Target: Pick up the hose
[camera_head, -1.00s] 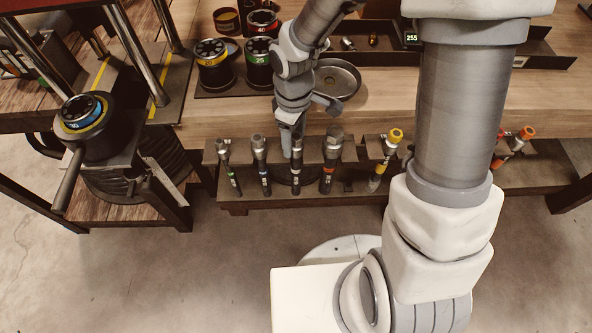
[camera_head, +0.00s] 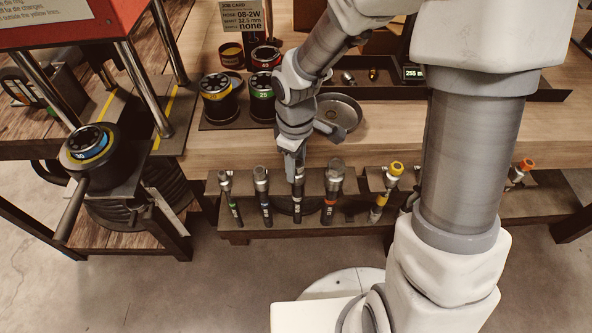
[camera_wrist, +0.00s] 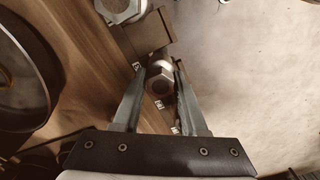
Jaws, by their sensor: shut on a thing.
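Several dark hoses with metal end fittings stand upright in a slotted rack (camera_head: 345,180) along the bench's front edge. My gripper (camera_head: 296,172) points down at the third hose from the left (camera_head: 297,206), which has a pale band. In the wrist view, my gripper's fingers (camera_wrist: 161,80) are closed on both sides of this hose's hex fitting (camera_wrist: 159,75). The hose still appears to be in its rack slot; whether it is lifted at all I cannot tell. The fingers partly hide its upper end in the head view.
Behind are a round metal dish (camera_head: 340,113) and die sets (camera_head: 216,100). A job card (camera_head: 240,15) reads 08-2W.

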